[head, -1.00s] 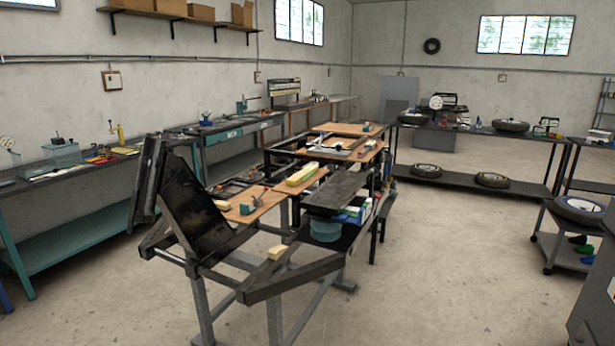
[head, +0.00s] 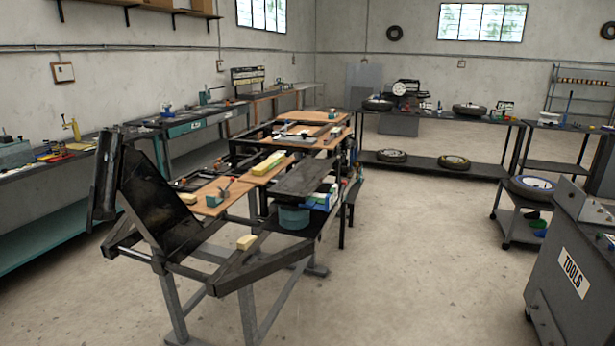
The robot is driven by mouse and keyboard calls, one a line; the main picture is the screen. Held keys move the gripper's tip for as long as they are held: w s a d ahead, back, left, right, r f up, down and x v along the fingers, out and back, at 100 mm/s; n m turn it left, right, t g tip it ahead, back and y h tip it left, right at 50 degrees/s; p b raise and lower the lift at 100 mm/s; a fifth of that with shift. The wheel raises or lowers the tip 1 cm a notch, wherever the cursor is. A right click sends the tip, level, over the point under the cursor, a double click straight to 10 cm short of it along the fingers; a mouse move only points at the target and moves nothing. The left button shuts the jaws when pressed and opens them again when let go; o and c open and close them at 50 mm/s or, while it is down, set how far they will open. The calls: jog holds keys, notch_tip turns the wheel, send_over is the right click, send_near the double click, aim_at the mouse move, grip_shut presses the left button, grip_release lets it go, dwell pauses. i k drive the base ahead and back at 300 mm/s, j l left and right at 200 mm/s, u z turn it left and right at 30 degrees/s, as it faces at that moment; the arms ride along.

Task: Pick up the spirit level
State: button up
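I cannot pick out the spirit level for certain at this distance. A pale yellow bar (head: 268,163) lies on a wooden board of the dark metal frame bench (head: 250,276) in the middle of the room. Small tools lie on the boards farther back, too small to tell apart. My gripper is not in view.
A grey cabinet marked TOOLS (head: 566,262) stands at the near right. A small wheeled cart (head: 516,212) bearing a wheel is behind it. Workbenches line the left wall, and a dark rack (head: 430,170) with tyres runs along the back. Bare floor (head: 430,270) lies right of the frame bench.

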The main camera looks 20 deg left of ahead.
aim_at(263, 168)
jog(key=i+j+u, duration=0.2)
jog(key=i, duration=0.3)
jog(key=i+j+u, duration=0.25)
jog(key=i, duration=0.25)
